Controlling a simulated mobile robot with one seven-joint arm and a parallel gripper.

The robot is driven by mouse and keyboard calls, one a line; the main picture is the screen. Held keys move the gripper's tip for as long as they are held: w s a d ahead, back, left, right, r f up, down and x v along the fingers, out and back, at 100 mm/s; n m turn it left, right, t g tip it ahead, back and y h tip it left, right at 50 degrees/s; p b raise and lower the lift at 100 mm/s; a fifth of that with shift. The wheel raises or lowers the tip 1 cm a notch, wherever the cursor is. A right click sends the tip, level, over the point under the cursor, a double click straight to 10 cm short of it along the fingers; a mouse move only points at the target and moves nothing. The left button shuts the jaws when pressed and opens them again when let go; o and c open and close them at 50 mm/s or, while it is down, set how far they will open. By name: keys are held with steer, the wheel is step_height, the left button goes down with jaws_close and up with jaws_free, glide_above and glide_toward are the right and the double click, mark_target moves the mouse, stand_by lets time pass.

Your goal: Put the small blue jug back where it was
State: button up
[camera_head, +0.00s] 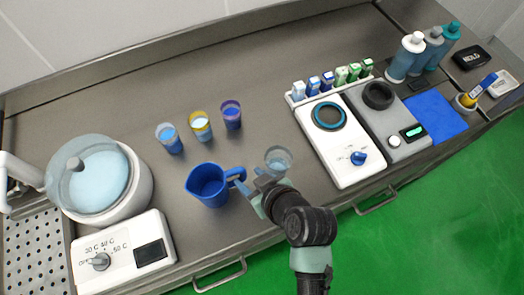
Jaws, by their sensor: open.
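A small blue jug (207,188) stands upright on the steel counter, left of my gripper. Its handle points right, toward my gripper. My gripper (256,186) is open, with its fingers close to the jug's handle. I cannot tell whether a finger touches the handle. A clear cup (278,160) stands just behind my gripper, and its lower part is partly hidden by it.
Several cups with blue contents, such as the yellow-banded one (201,126), stand behind the jug. A round-lidded warmer (100,180) is at the left. A white dial machine (341,138) and a grey machine (388,110) stand right. The counter's back middle is clear.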

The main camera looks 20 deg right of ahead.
steer(key=v, duration=0.7)
steer(key=w+a+r+t+h, duration=0.1)
steer(key=w+r+t, duration=0.3)
steer(key=r, duration=0.5)
steer(key=w+r+t, duration=0.2)
steer(key=w+r, duration=0.4)
steer(key=r, duration=0.3)
steer(key=w+a+r+t+h, duration=0.1)
steer(key=w+r+t, duration=0.1)
steer(key=w+r, duration=0.55)
steer(key=s+a+r+t, duration=0.2)
steer(key=s+r+t, duration=0.1)
steer(key=r, duration=0.7)
steer(key=s+a+r+m+t, duration=0.1)
steer(key=s+a+r+t, duration=0.2)
steer(key=r, duration=0.8)
steer(key=s+a+r+m+t, duration=0.1)
steer(key=s+r+t, duration=0.3)
steer(key=r, duration=0.7)
steer(key=shift+s+a+r+t, duration=0.2)
steer(key=shift+s+a+t, duration=0.1)
steer(key=shift+a, duration=0.45)
